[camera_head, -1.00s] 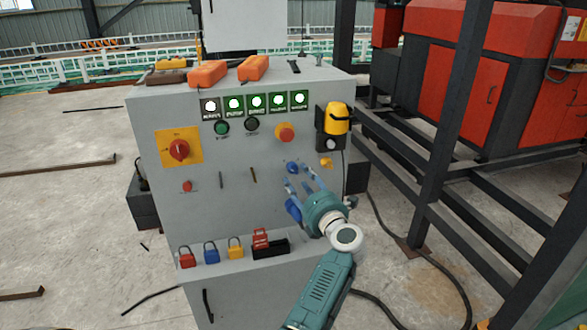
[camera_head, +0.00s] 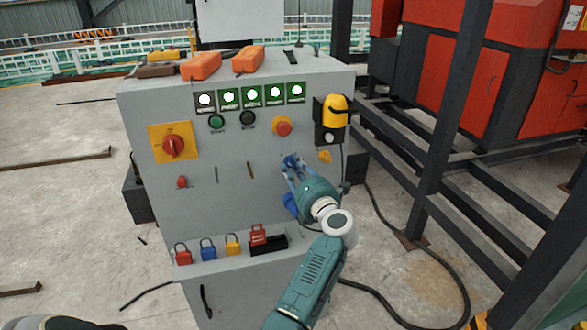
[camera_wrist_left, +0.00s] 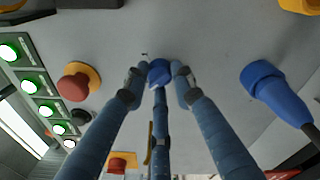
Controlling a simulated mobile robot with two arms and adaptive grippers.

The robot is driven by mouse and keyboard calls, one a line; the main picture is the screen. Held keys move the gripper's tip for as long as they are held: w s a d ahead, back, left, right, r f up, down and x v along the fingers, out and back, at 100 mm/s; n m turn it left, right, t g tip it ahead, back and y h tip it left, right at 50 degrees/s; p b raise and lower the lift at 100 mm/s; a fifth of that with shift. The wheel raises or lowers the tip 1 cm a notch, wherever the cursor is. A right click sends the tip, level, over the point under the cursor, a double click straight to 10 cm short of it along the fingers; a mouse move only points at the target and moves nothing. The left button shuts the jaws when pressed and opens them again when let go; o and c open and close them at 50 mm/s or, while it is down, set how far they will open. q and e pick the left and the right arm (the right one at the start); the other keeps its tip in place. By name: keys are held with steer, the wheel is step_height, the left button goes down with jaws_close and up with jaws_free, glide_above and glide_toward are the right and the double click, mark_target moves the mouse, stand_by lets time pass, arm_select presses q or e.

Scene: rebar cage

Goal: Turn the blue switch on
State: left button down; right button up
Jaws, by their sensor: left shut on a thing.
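The blue switch (camera_wrist_left: 159,72) is a small blue knob on the grey front panel of the control cabinet (camera_head: 225,190). In the left wrist view it sits between the fingertips of my left gripper (camera_wrist_left: 158,84), which has three blue fingers. The fingers are closed around the knob. In the head view the left gripper (camera_head: 291,163) reaches up to the panel, and its fingertips largely cover the switch. My right gripper is not in view.
A blue plug with a cable (camera_wrist_left: 270,88) sticks out beside the fingers. A red-yellow emergency button (camera_head: 283,126), a yellow rotary switch plate (camera_head: 158,145) and lit indicators (camera_head: 250,97) are on the panel. Dark steel posts (camera_head: 450,130) stand right.

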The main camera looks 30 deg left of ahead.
arm_select(q)
steer(key=shift+f, duration=0.1)
steer(key=shift+s+m+p, duration=0.1)
steer(key=shift+m+p, duration=0.3)
steer(key=shift+p, duration=0.05)
steer(key=shift+a+m+p, duration=0.1)
steer(key=shift+m+p, duration=0.9)
steer(key=m+p, duration=0.2)
steer(key=shift+m, duration=0.4)
steer(key=m+p, duration=0.2)
steer(key=m, duration=0.1)
steer(key=shift+t, duration=0.3)
steer(key=m+p, duration=0.3)
steer(key=m, duration=0.1)
steer(key=shift+s+a+m+t, duration=0.1)
steer(key=shift+m+t, duration=0.2)
steer(key=shift+m, duration=0.1)
steer(key=m+p, duration=0.3)
steer(key=m, duration=0.2)
steer(key=shift+t, duration=0.4)
steer(key=shift+m, duration=0.4)
